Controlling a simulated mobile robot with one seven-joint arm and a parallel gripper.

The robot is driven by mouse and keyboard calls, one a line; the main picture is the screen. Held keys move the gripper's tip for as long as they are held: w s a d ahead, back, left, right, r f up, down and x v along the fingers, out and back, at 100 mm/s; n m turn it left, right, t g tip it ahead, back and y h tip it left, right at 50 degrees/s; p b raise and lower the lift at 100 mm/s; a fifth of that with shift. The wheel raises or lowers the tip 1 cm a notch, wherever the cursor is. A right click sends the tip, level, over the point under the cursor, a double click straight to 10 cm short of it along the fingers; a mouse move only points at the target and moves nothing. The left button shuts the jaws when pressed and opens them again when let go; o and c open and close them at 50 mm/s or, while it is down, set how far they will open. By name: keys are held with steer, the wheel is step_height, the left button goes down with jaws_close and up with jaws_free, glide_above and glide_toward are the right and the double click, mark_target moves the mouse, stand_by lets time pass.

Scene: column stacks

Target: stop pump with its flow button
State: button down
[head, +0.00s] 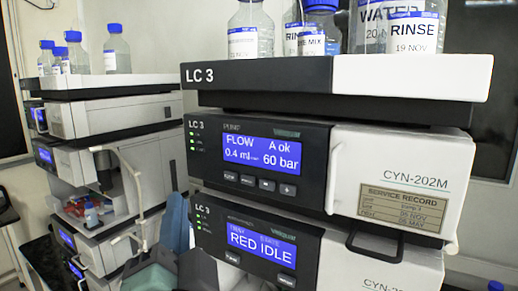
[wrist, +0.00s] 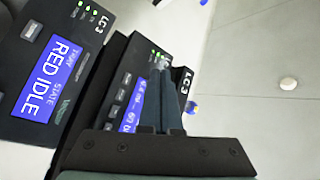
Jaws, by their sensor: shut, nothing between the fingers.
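The pump is the upper LC 3 module (head: 222,150) in the head view. Its lit blue display (head: 262,153) reads FLOW 0.4 ml, A ok and 60 bar. A row of small dark buttons lies under the display, with the flow button (head: 230,176) leftmost. The wrist view shows the pump's display (wrist: 131,106) turned sideways, partly covered by my fingers. My gripper (wrist: 160,72) is shut and empty, its fingers in front of the pump panel. In the head view my gripper (head: 175,204) is left of the LC 3 stack, apart from the buttons.
Below the pump, another module's display (head: 262,246) reads RED IDLE. A tray (head: 240,76) on top holds bottles, including a RINSE bottle (head: 414,35). A white door (head: 390,175) with a service label is right of the panel. Another instrument stack (head: 110,117) stands at left.

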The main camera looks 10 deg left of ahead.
steer(key=b, duration=0.1)
glide_toward(223, 168)
steer(key=shift+w+a+r, duration=0.3)
steer(key=shift+w+a, duration=0.4)
steer(key=shift+w, duration=0.1)
steer(key=shift+w+a+r, duration=0.35)
steer(key=shift+w+a, duration=0.3)
steer(key=shift+w, duration=0.15)
steer(key=shift+w, duration=0.1)
stand_by(1.3)
steer(key=shift+w+d, duration=0.15)
steer(key=shift+w, duration=0.15)
steer(key=shift+w+d, duration=0.15)
steer(key=shift+w, duration=0.25)
stand_by(0.6)
steer(key=shift+s, duration=0.1)
steer(key=shift+s+a, duration=0.25)
steer(key=shift+s, duration=0.5)
